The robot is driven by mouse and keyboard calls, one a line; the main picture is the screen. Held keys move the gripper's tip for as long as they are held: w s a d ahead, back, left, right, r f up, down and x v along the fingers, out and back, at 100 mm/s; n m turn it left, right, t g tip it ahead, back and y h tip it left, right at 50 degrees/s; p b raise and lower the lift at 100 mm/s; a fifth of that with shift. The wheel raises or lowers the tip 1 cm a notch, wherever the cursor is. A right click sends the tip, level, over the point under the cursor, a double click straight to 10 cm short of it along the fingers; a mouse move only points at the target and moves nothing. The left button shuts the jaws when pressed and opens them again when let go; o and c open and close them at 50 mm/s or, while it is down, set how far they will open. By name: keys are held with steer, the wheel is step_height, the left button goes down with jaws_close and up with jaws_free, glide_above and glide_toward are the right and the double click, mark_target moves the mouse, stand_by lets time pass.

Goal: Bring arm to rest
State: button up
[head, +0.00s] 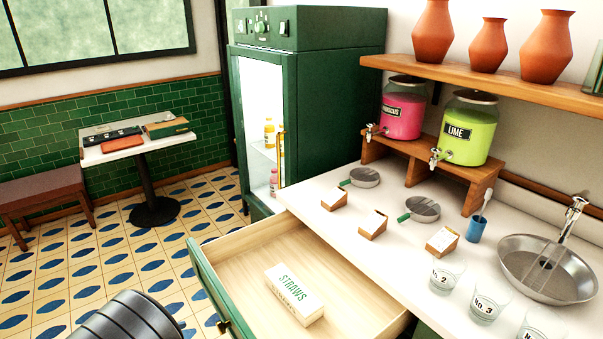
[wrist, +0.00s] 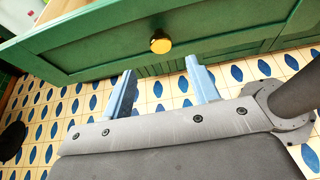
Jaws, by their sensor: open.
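In the wrist view my gripper (wrist: 161,68) is open and empty. Its two pale blue fingers are spread apart in front of the green drawer front (wrist: 100,50). The round brass knob (wrist: 161,44) on that front lies beyond the fingers, between their lines and not gripped. In the head view the drawer (head: 232,248) is pulled out from the counter. A white box of straws (head: 294,293) lies in it. A dark ribbed part of my arm shows at the bottom left of the head view; my fingers are not visible there.
The white counter (head: 330,228) carries numbered glasses (head: 446,272), two strainers (head: 422,209), small card holders and a metal basin (head: 540,255). Pink (head: 402,110) and lime (head: 467,128) dispensers stand on a wooden stand. A green fridge (head: 310,110) stands behind. Tiled floor (head: 60,270) is open at left.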

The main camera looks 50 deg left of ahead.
mark_target(219, 324)
steer(key=x, duration=0.9)
steer(key=shift+w+f, duration=0.15)
steer(key=shift+w, duration=0.2)
steer(key=v, duration=1.7)
steer(key=shift+s, duration=0.25)
steer(key=shift+x, duration=8.85)
steer(key=shift+w, duration=0.55)
